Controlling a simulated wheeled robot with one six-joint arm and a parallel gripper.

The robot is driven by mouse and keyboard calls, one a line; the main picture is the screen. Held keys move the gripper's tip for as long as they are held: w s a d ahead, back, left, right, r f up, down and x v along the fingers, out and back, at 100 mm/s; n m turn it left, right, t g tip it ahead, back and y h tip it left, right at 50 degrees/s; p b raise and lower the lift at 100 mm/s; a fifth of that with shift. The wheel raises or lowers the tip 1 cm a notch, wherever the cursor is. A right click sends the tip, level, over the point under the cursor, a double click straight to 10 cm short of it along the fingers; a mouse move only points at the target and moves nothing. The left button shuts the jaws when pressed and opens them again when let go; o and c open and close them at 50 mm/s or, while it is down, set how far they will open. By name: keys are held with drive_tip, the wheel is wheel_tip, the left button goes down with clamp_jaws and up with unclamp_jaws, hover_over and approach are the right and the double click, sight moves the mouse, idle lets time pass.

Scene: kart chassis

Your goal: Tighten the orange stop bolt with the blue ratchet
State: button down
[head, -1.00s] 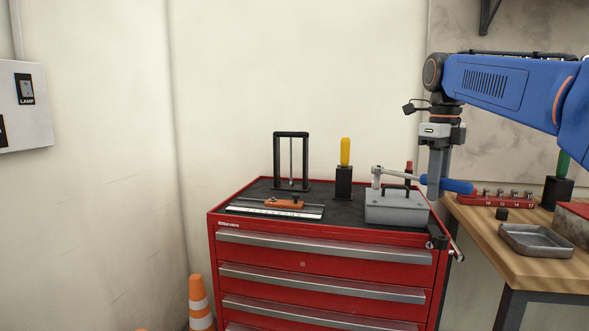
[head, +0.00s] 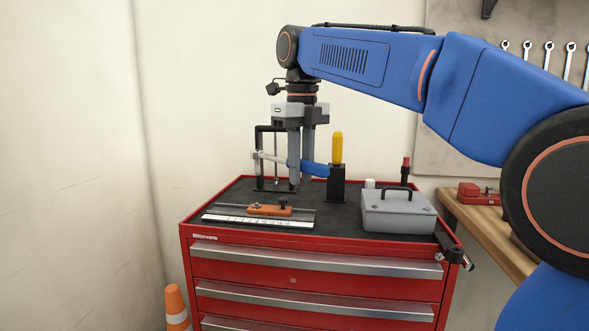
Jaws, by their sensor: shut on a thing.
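My gripper (head: 301,178) is shut on the blue ratchet (head: 316,169). The ratchet lies roughly level, with its blue handle to the right and its silver head to the left, near the black frame. It is above the back of the red tool chest's top. An orange block (head: 270,210) sits on a grey rail with a white scale at the chest's front left, with small dark bolt-like tops on it. The ratchet head is above and behind this block, apart from it. Which dark top is the stop bolt I cannot tell.
A black upright frame (head: 258,150) stands behind the ratchet, partly hidden by my gripper. A yellow-handled tool in a black holder (head: 337,183) stands close right of it. A grey toolbox (head: 398,213) is on the chest's right. A wooden bench (head: 470,225) adjoins the chest.

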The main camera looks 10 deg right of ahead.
drive_tip(key=shift+s+a+f, duration=0.65)
drive_tip(key=shift+s+f, duration=0.15)
drive_tip(key=shift+f, duration=2.5)
drive_tip(key=w+d+n, duration=0.2)
drive_tip(key=w+d, duration=0.1)
drive_tip(key=w+d+n, duration=0.3)
drive_tip(key=shift+w+d+n, duration=0.15)
drive_tip(key=shift+d+n, duration=0.1)
drive_tip(key=shift+n, duration=0.05)
drive_tip(key=w+n, duration=0.1)
drive_tip(key=w, duration=0.1)
drive_tip(key=w+d+n, duration=0.1)
drive_tip(key=w+n, duration=0.1)
drive_tip(key=w+d+n, duration=0.1)
drive_tip(key=w, duration=0.2)
drive_tip(key=shift+n, duration=0.4)
drive_tip(key=shift+w+d+n, duration=0.15)
drive_tip(key=shift+w+n, duration=0.55)
drive_tip(key=shift+w, duration=0.2)
drive_tip(key=shift+f, duration=0.9)
drive_tip(key=shift+s, duration=0.1)
